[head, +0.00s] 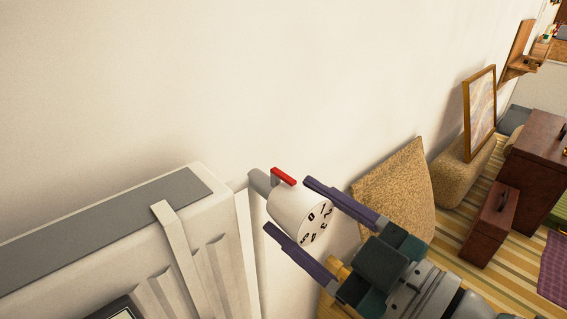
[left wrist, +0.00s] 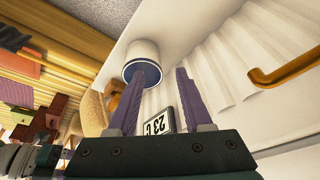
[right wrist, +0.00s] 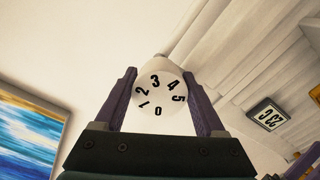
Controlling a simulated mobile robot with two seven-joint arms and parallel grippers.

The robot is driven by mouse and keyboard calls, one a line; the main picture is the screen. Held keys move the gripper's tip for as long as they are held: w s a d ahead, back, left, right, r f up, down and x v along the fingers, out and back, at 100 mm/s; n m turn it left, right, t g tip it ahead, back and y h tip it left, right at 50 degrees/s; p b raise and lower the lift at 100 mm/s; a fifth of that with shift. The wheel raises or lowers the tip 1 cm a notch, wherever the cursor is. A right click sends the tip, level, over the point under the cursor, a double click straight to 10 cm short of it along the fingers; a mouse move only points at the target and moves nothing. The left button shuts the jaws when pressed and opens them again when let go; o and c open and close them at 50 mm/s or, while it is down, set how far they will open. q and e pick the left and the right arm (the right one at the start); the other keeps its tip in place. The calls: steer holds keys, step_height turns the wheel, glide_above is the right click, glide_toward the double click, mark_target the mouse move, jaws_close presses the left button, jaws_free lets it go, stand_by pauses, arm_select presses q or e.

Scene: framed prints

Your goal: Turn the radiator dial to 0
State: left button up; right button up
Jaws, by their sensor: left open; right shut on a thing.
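The white radiator dial (head: 290,208) sits on a grey stem beside the radiator's upper right corner in the head view. A fixed red marker (head: 284,176) is on the stem above it. My right gripper (head: 303,216) is shut on the dial, one finger on each side. In the right wrist view the dial (right wrist: 158,95) shows 0 at the bottom; the marker is hidden. My left gripper (left wrist: 163,72) is open in the left wrist view and out of the head view.
The radiator (head: 170,235) fills the lower left, against a bare wall. A small display (left wrist: 159,122) reads 23 C. A white cylinder (left wrist: 140,50) is behind a left finger. A woven cushion (head: 400,190), framed print (head: 480,110) and brown chest (head: 490,228) stand to the right.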

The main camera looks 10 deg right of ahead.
steer(key=shift+n, duration=0.7)
steer(key=o, duration=1.3)
steer(key=shift+o, duration=0.2)
steer(key=v, duration=1)
